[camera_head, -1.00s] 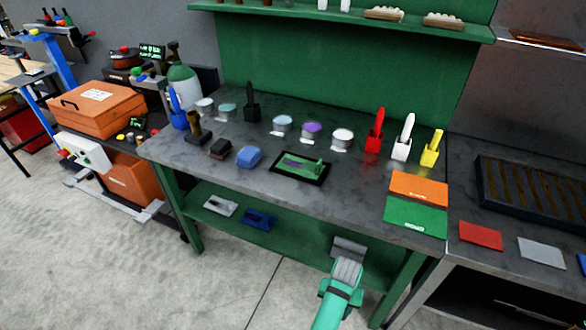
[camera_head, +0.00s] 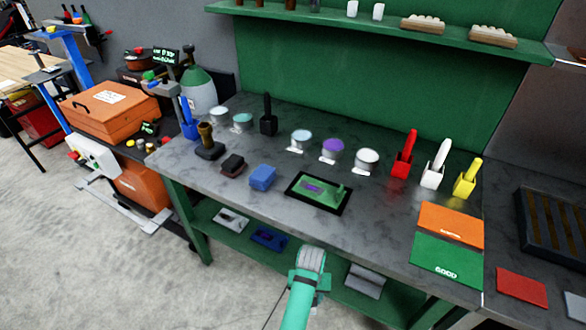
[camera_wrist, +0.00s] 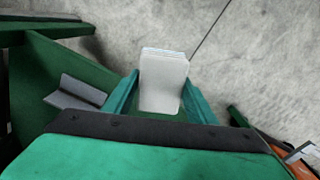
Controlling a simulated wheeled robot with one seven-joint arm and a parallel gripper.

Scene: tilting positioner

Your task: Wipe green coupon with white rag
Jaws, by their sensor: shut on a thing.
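The green coupon (camera_head: 310,187) lies in a black-rimmed tray (camera_head: 291,193) near the front of the grey workbench, with a purple patch on its surface. A small green knob-like part stands at its right side. My gripper (camera_wrist: 160,92) is shut on the white rag (camera_wrist: 164,72), a pale folded pad standing out between the green fingers. In the head view the rag (camera_head: 312,260) is in front of the bench's front edge, nearer the camera than the coupon and apart from it.
A blue block (camera_head: 262,177) and a dark block (camera_head: 232,165) lie left of the tray. Open cans and coloured brush holders stand behind it. Orange (camera_head: 451,223) and green (camera_head: 447,260) mats lie at right. A lower shelf holds a grey angled piece (camera_head: 366,281).

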